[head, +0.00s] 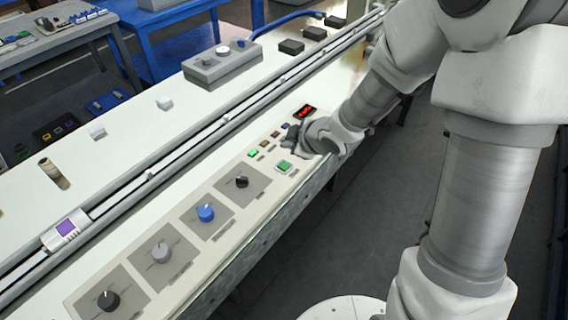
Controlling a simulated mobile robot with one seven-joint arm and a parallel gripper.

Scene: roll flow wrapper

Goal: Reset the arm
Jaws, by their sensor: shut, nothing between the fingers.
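My arm reaches in from the right of the head view. My gripper (292,139) is at the far end of the control panel (133,268), low over its buttons. The gripper is small and dark in this view; its fingers are shut with nothing between them. A green button (284,167) sits just below the gripper, and a smaller lit green button (253,153) is to its left. A red lit display (305,112) is just beyond the gripper. I cannot tell whether the fingertips touch the panel.
Black (241,181), blue (206,212) and grey (160,252) knobs stand along the panel. A rail with a white and purple carriage (66,230) runs beside it. A grey control box (222,62) stands behind the rail. Open floor (385,215) lies right of the bench.

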